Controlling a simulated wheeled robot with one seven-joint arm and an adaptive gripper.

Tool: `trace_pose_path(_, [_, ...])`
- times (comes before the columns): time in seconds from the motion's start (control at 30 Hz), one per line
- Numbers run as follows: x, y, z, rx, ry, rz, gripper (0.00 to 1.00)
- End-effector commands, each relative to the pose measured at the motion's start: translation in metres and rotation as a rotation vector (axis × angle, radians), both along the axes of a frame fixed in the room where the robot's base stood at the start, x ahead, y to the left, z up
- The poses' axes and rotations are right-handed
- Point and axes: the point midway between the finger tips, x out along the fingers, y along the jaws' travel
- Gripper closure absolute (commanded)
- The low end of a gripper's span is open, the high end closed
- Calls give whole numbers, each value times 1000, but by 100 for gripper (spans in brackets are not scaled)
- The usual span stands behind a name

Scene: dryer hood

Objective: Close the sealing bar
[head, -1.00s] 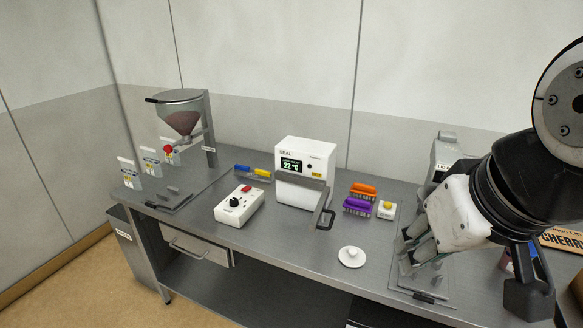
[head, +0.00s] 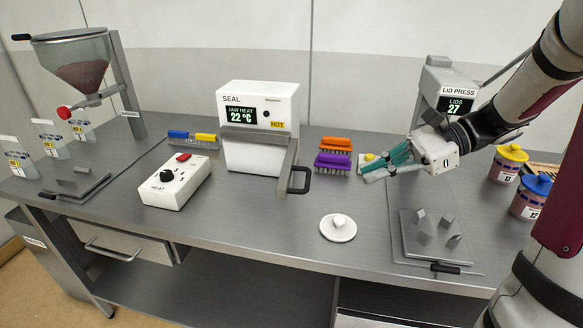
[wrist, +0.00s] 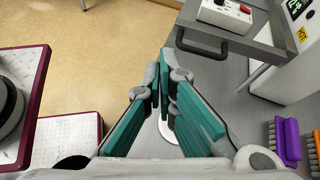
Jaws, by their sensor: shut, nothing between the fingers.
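The white sealer (head: 258,120) stands on the bench with its display reading "JAW HEAT 22 °C". Its grey sealing bar (head: 257,135) runs across the front, with a side arm coming forward to a dark handle (head: 298,184) at the right. The bar's arm and handle (wrist: 202,43) also show at the top right in the wrist view. My gripper (head: 372,175) has teal fingers and is to the right of the handle, apart from it, above the bench near the brushes. In the wrist view its fingertips (wrist: 164,80) are together with nothing between them.
A white heat control box (head: 175,181) is left of the sealer. Orange and purple brushes (head: 334,155) and a yellow-button box (head: 370,160) lie between sealer and gripper. A white round lid (head: 338,227) sits in front. The lid press (head: 447,95) and jars (head: 508,165) are at right.

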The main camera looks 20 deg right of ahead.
Motion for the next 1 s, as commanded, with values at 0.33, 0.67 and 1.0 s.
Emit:
trace_pose_path(0.33, [35,-63,-37,286,38,-211,100])
trace_pose_path(0.67, [52,-24,-45,289,40,-209,100])
trace_pose_path(1.0, [78,35,-58,288,40,-207,100])
